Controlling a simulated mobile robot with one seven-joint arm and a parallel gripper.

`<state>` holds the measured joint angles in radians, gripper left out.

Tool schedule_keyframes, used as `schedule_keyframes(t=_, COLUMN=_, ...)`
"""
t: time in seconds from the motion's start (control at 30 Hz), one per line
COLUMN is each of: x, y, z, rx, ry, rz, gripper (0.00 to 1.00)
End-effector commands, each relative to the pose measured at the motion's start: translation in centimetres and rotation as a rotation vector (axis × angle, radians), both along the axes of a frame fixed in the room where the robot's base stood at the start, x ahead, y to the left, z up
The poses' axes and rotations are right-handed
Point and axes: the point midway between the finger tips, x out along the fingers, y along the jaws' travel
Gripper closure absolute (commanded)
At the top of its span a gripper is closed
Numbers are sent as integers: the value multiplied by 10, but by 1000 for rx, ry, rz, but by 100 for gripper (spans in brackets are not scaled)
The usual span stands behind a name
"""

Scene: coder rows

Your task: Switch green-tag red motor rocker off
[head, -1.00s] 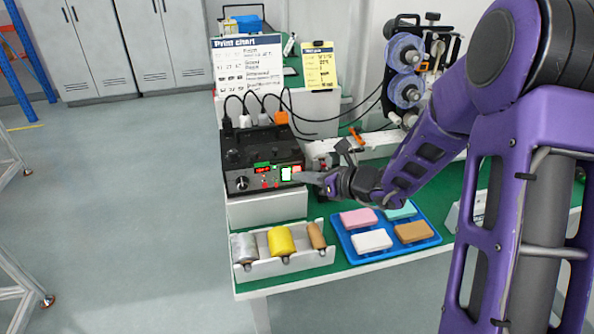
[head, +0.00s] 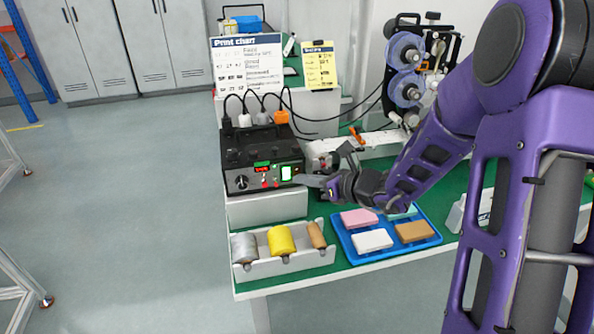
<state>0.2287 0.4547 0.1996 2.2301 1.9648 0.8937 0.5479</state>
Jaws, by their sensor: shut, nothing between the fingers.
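A black control box (head: 262,163) stands on a white stand on the green bench. Its front has a black knob, a small red display (head: 262,169), small red buttons and a lit rocker (head: 286,173) showing white-green at the right. A green tag (head: 261,164) sits above the display. The red of the rocker and its position are too small to tell. My gripper (head: 305,180) is shut and empty, with its fingertips just right of the lit rocker in front of the box. I cannot tell whether they touch it.
A blue tray (head: 384,249) of coloured blocks lies below my gripper. A white holder (head: 285,266) with rolls stands at the front left. Cables and plugs rise behind the box. A spool machine (head: 406,70) is at the back right. Print charts (head: 247,63) stand behind.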

Motion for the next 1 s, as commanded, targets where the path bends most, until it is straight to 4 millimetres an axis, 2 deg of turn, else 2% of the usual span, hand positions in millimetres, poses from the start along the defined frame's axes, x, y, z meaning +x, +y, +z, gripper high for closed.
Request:
schedule_keyframes(t=0.17, x=-2, y=-1, z=-1, rx=0, ry=0, rz=0, gripper=100)
schedule_keyframes(t=0.7, x=-46, y=-13, z=-8, rx=0, ry=0, rz=0, gripper=100)
schedule_keyframes(t=1.0, x=-48, y=-14, z=-8, rx=0, ry=0, rz=0, gripper=100)
